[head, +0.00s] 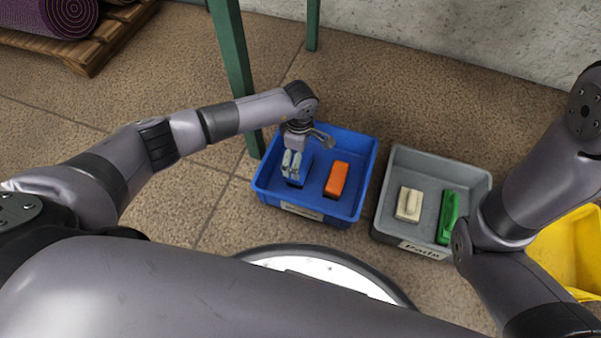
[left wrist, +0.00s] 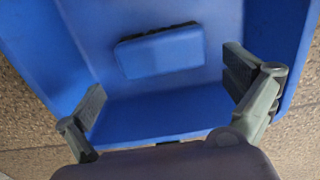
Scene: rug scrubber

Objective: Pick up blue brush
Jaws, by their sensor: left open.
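The blue brush (left wrist: 160,52) lies in the blue bin (left wrist: 150,105), seen between and beyond my left gripper's fingers in the left wrist view. In the head view the blue brush (head: 302,171) is partly hidden behind my left gripper (head: 291,168), on the left side of the blue bin (head: 345,212). My left gripper (left wrist: 172,98) is open over the bin, its fingers apart and empty. My right arm comes in at the right of the head view; its gripper is not in view.
An orange brush (head: 336,179) lies in the same bin. A grey bin (head: 400,170) beside it holds a cream brush (head: 408,204) and a green brush (head: 448,217). A yellow container (head: 570,250) is at far right. A green post (head: 231,60) stands behind the blue bin.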

